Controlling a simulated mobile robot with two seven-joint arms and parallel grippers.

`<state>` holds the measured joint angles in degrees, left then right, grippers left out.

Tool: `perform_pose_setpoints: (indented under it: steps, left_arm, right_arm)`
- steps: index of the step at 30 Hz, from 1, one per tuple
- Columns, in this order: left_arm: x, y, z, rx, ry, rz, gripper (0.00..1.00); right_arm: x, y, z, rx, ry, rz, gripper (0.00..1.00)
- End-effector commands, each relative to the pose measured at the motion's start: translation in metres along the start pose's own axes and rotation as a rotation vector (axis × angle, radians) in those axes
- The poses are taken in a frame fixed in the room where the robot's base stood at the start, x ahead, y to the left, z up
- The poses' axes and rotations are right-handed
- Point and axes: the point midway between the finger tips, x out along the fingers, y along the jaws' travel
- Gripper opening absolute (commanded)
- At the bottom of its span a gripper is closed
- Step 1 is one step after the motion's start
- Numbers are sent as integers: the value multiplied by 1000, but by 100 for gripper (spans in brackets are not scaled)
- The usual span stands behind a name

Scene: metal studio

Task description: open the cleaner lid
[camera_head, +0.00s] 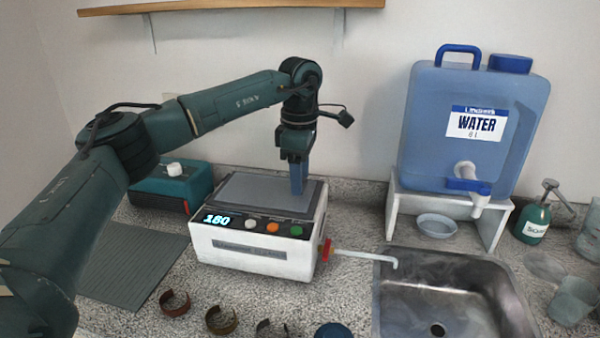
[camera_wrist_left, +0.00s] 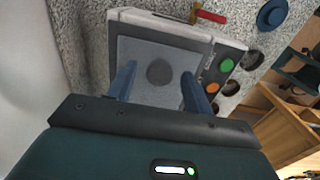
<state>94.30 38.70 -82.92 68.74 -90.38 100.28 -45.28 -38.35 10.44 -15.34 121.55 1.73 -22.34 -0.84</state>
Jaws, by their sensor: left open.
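The cleaner (camera_head: 250,247) is a white box with a lit "180" display and several round buttons on its front. Its flat grey lid (camera_head: 248,192) lies shut on top. My left gripper (camera_head: 298,178) points down over the right part of the lid, with its blue fingers apart. I cannot tell whether the fingertips touch the lid. In the left wrist view the open fingers (camera_wrist_left: 158,85) lie on either side of a dark round patch on the lid (camera_wrist_left: 145,53), with nothing between them. My right gripper is not in view.
A red valve (camera_head: 326,249) with a pale spout sticks out of the cleaner's right side toward the metal sink (camera_head: 450,280). A blue water tank (camera_head: 470,110) stands on a white stand at right. A teal box (camera_head: 172,187) is behind left. Several small rings (camera_head: 222,319) lie in front.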

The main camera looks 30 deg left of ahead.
Motion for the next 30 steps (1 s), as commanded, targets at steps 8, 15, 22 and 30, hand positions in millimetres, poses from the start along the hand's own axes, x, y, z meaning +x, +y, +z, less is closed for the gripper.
perform_pose_setpoints:
  steps: [8, 15, 22, 30]
  left_arm:
    - [0, 0, 0, 0, 1, 0, 44]
    - [0, 0, 0, 0, 1, 0, 24]
    - [0, 0, 0, 0, 1, -1, 5]
    - [0, 0, 0, 0, 0, -1, 0]
  right_arm:
    - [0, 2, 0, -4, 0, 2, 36]
    - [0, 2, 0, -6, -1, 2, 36]
    - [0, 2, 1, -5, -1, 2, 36]
    - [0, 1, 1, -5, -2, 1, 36]
